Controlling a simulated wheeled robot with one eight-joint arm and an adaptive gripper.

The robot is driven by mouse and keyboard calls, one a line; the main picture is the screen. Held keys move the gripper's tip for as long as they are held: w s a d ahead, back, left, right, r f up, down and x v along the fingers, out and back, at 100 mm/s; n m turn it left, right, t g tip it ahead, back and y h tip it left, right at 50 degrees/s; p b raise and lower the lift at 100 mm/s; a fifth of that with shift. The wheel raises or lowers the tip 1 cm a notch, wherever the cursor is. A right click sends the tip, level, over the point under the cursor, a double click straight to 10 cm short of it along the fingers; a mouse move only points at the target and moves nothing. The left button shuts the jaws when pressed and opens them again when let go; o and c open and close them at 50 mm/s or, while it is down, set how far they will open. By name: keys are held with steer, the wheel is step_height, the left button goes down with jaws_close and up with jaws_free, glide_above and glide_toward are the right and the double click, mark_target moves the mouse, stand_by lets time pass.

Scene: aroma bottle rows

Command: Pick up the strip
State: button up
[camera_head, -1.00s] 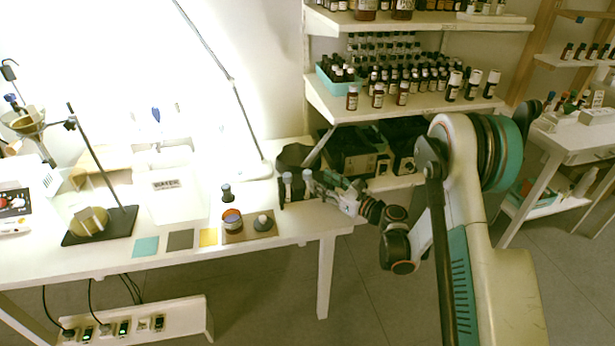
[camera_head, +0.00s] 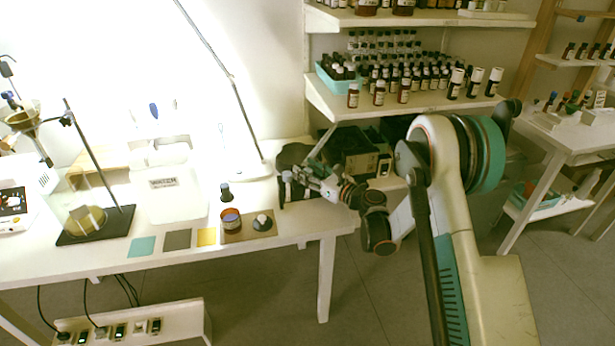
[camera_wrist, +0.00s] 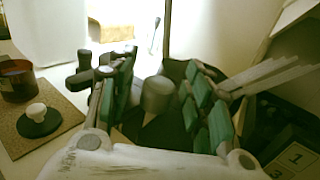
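Several thin pale strips (camera_wrist: 272,75) fan out at the right of the wrist view, beside and outside the right finger. Their lower ends are hidden behind that finger. My gripper (camera_wrist: 162,78) is open, with green-padded fingers spread apart. A grey round-topped piece (camera_wrist: 158,94) shows between the fingers; I cannot tell whether it touches them. No strip shows between the fingers. In the head view, my gripper (camera_head: 290,184) is over the right end of the white table (camera_head: 290,228). I cannot make out the strips there.
A board (camera_head: 245,234) with an amber jar (camera_head: 231,221) and a dark, pale-knobbed stopper (camera_head: 263,223) lies left of my gripper. A small dark bottle (camera_head: 225,193) stands behind it. A dark bowl-like thing (camera_head: 292,155) is behind my gripper. Bottle shelves (camera_head: 420,102) rise at the right.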

steer(key=c, duration=0.6)
steer(key=shift+c, duration=0.2)
step_height(320, 180, up, 20)
steer(key=p, duration=0.7)
steer(key=shift+d, duration=0.1)
